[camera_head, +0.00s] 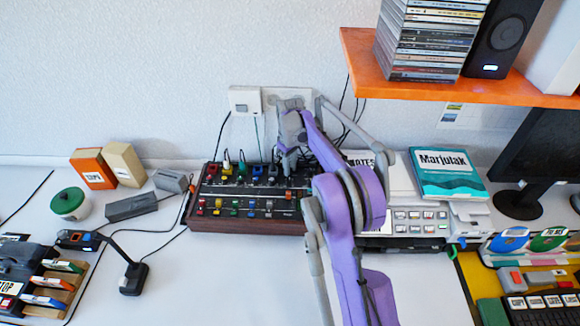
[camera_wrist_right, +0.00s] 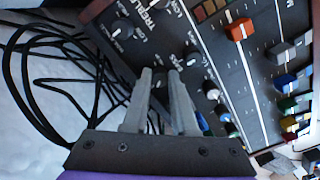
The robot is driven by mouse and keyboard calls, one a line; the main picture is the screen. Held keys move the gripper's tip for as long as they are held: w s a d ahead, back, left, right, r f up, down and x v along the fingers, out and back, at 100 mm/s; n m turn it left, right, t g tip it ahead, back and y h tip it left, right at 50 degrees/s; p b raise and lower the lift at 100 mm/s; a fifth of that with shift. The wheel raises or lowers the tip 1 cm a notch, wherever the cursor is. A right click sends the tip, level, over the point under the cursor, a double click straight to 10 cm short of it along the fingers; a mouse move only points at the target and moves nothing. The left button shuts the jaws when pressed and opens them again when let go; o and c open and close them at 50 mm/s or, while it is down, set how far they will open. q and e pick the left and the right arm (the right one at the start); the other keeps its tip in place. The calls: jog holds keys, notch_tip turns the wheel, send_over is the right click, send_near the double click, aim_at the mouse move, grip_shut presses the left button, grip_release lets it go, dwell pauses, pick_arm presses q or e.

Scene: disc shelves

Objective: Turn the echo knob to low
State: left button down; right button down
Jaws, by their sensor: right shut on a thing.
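The mixer, a dark panel with wooden sides (camera_head: 240,224), stands on the desk against the wall, with rows of colored sliders and knobs. My right gripper (camera_head: 285,170) reaches down to the panel's back right part. In the right wrist view, my right gripper (camera_wrist_right: 161,74) is shut on a small dark knob (camera_wrist_right: 160,88), mostly hidden between the fingers. Its label and pointer are not readable. A black knob (camera_wrist_right: 122,31) beside the word TREBLE and another black knob (camera_wrist_right: 190,57) sit near the fingers. My left gripper is not in view.
Black cables (camera_wrist_right: 45,65) lie beside the panel. An orange shelf (camera_head: 430,80) with a stack of disc cases overhangs at the upper right. A teal book (camera_head: 447,180) and a white device lie right of the mixer. Free desk lies in front (camera_head: 210,280).

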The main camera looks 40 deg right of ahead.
dwell(0.4)
jog(key=c, duration=0.7)
grip_release()
